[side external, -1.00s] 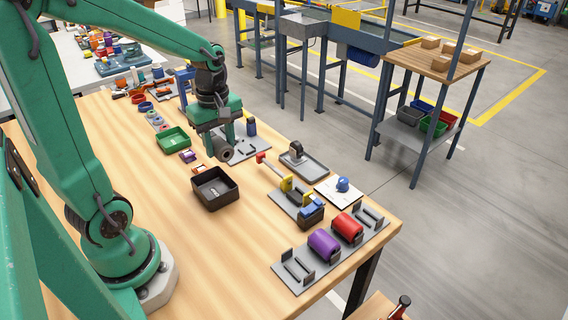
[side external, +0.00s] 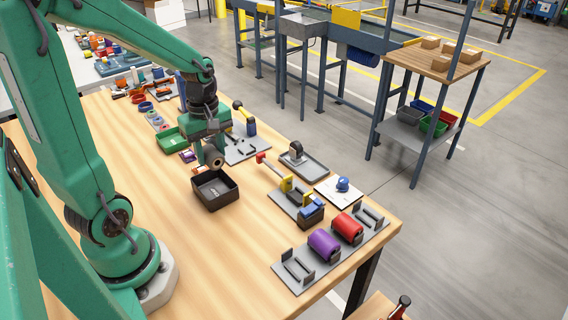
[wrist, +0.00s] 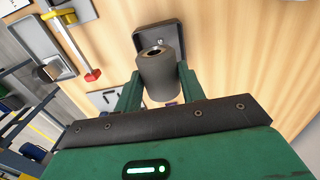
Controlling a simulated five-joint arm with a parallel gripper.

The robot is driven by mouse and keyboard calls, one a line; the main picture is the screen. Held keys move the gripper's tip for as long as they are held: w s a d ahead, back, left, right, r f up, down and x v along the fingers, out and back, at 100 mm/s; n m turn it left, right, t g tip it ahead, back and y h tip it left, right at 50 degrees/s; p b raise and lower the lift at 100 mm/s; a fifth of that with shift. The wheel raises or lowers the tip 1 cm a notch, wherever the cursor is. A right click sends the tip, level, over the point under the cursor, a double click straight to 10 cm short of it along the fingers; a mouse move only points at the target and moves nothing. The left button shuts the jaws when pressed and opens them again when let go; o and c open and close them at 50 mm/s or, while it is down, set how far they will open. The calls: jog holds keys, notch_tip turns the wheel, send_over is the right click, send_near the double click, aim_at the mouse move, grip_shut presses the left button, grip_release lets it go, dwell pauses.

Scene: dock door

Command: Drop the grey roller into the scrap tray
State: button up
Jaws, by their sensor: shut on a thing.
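The grey roller (side external: 214,158) is held in my gripper (side external: 212,154), which is shut on it. In the wrist view the roller (wrist: 158,74) sits between the two green fingers of my gripper (wrist: 157,90), its bored end facing away from the palm. The black scrap tray (side external: 216,196) stands on the wooden bench just in front of and below the roller in the side view. In the wrist view the tray (wrist: 163,33) lies just beyond the roller, which hides its near part. The roller is above bench height, close to the tray's back edge.
A green tray (side external: 172,139) is behind and left of my gripper. A plate with purple (side external: 324,244) and red (side external: 347,228) rollers lies at the front right. A yellow clamp with a red-tipped lever (side external: 286,184) is to the right. Bare wood lies left of the scrap tray.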

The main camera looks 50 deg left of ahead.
jog(key=shift+f, duration=1.65)
jog(key=o, duration=1.2)
jog(key=shift+r, duration=3.95)
